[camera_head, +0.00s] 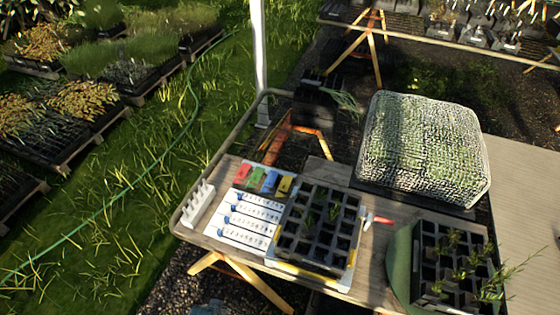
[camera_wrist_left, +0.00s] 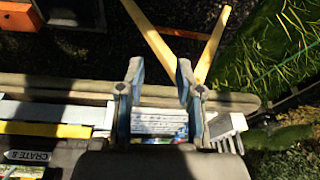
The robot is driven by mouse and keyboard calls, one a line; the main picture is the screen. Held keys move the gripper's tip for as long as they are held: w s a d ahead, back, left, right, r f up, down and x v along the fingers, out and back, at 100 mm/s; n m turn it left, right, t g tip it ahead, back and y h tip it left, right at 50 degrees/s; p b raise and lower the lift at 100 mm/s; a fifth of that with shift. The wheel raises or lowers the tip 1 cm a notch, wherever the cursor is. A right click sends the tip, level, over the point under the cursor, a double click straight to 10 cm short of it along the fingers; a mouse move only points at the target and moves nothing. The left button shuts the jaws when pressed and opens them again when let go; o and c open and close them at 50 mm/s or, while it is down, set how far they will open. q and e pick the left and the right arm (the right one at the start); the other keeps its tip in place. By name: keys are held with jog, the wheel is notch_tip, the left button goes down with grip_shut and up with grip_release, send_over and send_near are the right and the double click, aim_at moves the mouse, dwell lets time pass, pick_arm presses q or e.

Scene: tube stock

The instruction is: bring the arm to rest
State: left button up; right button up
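My left gripper (camera_wrist_left: 160,68) shows in the left wrist view with its two fingers apart, near the edge of the wooden table (camera_wrist_left: 70,84). I see nothing held between the fingertips. A white and blue printed surface (camera_wrist_left: 158,124) shows behind the gap, lower in the picture; I cannot tell how far below it lies. In the head view a small blue-grey piece at the bottom edge (camera_head: 208,309) may be part of my left gripper, but it is mostly cut off. My right gripper is in neither view.
On the table are a white pegged rack (camera_head: 198,204), a numbered white board (camera_head: 246,218), coloured tags (camera_head: 262,180), a dark cell tray (camera_head: 318,228), a red-tipped tool (camera_head: 378,220), a seedling tray (camera_head: 450,262) and a net-covered mound (camera_head: 424,148). Grass (camera_head: 110,220) lies left.

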pick_arm(q)
jog(key=s+f, duration=0.3)
jog(key=f, duration=0.7)
jog(key=s+f+g+b, duration=0.1)
jog(key=s+f, duration=0.3)
jog(key=f, duration=0.7)
jog(key=s+a+f+b, duration=0.1)
jog(key=s+f, duration=0.2)
jog(key=f, duration=0.7)
jog(key=shift+s+f+g, duration=0.15)
jog(key=shift+s+g, duration=0.15)
jog(key=shift+g, duration=0.3)
jog(key=s+f, duration=0.2)
jog(key=s, duration=0.1)
jog(key=s+a+f, duration=0.1)
jog(key=s+f, duration=0.1)
jog(key=s, duration=0.1)
jog(key=s+a+f+b, duration=0.1)
jog(key=s+f, duration=0.1)
jog(key=s, duration=0.1)
jog(key=shift+s+f, duration=0.2)
jog(key=shift+s, duration=0.05)
jog(key=shift+c, duration=0.3)
jog(key=shift+s, duration=0.35)
